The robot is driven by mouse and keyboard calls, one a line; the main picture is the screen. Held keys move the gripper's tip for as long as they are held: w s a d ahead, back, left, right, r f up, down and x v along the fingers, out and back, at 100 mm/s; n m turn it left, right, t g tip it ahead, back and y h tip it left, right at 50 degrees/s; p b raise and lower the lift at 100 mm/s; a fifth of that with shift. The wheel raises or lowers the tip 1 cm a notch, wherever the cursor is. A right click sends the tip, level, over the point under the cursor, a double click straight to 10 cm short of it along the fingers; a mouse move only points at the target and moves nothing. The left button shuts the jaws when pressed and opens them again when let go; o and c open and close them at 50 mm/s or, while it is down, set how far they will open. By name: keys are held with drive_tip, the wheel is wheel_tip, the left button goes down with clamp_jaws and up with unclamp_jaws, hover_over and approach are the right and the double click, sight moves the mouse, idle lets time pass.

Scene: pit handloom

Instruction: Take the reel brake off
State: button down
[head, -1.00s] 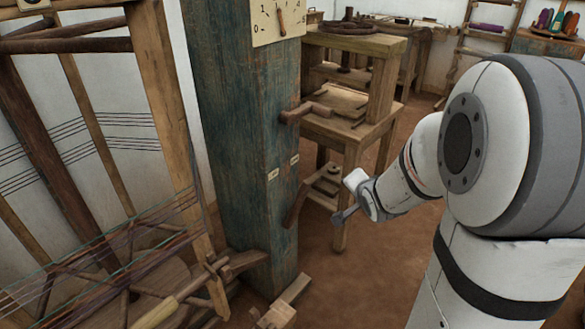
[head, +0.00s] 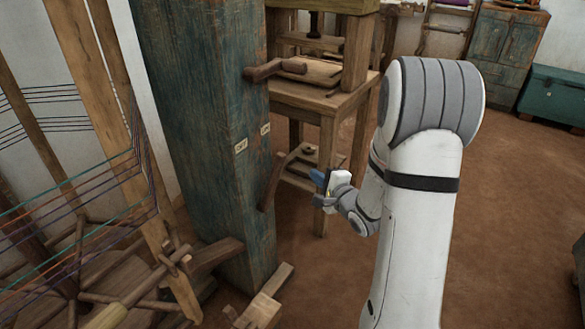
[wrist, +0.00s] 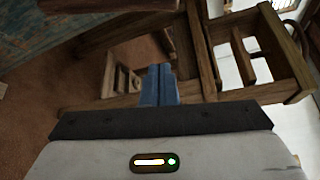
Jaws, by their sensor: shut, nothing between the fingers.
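A curved dark wooden lever (head: 272,182) hangs low on the right side of the blue-green post (head: 206,120), below two small cream labels (head: 241,145) whose words are too small to read surely. It may be the reel brake's lever; I cannot tell for certain. My gripper (head: 318,188) is shut and empty, a short way right of this lever and seemingly apart from it. In the wrist view its blue fingers (wrist: 159,85) are together, pointing toward wooden furniture. A second wooden handle (head: 275,69) sticks out higher on the post.
A wooden stand (head: 330,105) is behind my gripper. A reel-like frame with coloured threads (head: 75,212) is at the left. Wooden blocks (head: 262,308) lie at the post's foot. The brown floor (head: 510,190) is open at the right.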

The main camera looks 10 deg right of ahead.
sight(272, 184)
drive_tip(key=w+a+b, duration=0.4)
drive_tip(key=w+a, duration=0.2)
drive_tip(key=w, duration=0.1)
drive_tip(key=shift+f+b, duration=0.15)
drive_tip(key=shift+b, duration=0.25)
drive_tip(key=shift+a, duration=0.1)
